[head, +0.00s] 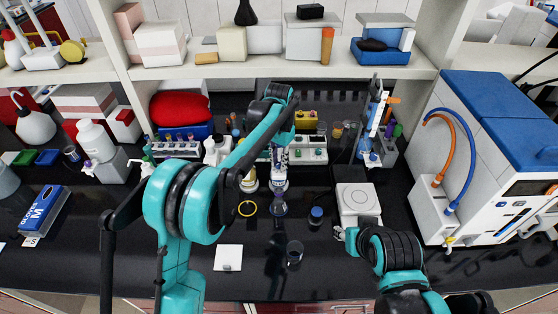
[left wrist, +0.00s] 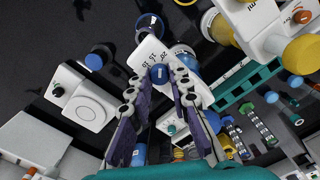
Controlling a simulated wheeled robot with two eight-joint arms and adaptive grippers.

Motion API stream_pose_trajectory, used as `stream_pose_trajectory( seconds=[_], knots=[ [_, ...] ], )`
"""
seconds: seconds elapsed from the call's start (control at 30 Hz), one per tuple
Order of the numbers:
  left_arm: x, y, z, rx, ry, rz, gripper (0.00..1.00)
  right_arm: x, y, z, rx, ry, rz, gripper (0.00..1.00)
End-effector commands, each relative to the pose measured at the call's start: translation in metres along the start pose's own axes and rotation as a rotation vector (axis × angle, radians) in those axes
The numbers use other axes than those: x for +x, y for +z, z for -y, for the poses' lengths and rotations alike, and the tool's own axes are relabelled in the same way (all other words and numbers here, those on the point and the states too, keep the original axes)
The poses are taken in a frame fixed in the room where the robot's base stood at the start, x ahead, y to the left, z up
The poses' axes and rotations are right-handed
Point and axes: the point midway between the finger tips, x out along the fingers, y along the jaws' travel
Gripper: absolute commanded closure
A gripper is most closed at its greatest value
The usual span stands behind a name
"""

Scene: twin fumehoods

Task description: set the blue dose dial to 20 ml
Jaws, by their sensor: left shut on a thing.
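The blue dose dial (left wrist: 157,73) sits on the white face of a bottle-top dispenser (left wrist: 147,50) in the left wrist view. Printed numbers, 20 and 15 among them, stand beside it; its exact setting is too small to read. My left gripper (left wrist: 164,78) has its purple-padded fingers closed around the dial. In the head view, my left gripper (head: 280,138) is above the dispenser bottle (head: 279,181), and the dial is hidden. My right gripper (head: 345,237) is low beside the white balance, away from the dial; its jaw opening is unclear.
A second dispenser bottle with a yellow collar (head: 249,182) stands just left of the first. A white balance (head: 357,200), a small blue-capped jar (head: 316,214) and a beaker (head: 294,252) stand nearby. Racks sit behind, below a shelf (head: 280,68). The front bench is mostly clear.

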Motion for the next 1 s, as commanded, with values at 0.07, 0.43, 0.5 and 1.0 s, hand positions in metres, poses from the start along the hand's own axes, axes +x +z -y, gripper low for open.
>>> stream_pose_trajectory(
  seconds=[0.07,0.43,0.5,1.0],
  knots=[
    [-0.0004,0.0001,0.0000,0.047,0.000,0.000,1.00,-0.0001,0.0000,0.0000,0.000,0.000,0.000,0.60],
    [-0.0004,0.0001,0.0000,0.182,0.000,0.000,1.00,-0.0001,0.0000,0.0000,0.000,0.000,0.000,0.60],
    [-0.0004,0.0001,0.0000,0.192,-0.001,0.000,1.00,-0.0001,0.0000,0.0000,0.000,0.000,0.000,0.60],
    [-0.0004,0.0001,0.0002,0.200,-0.001,0.000,0.65,-0.0001,0.0000,0.0000,0.000,0.000,0.000,0.60]
  ],
)
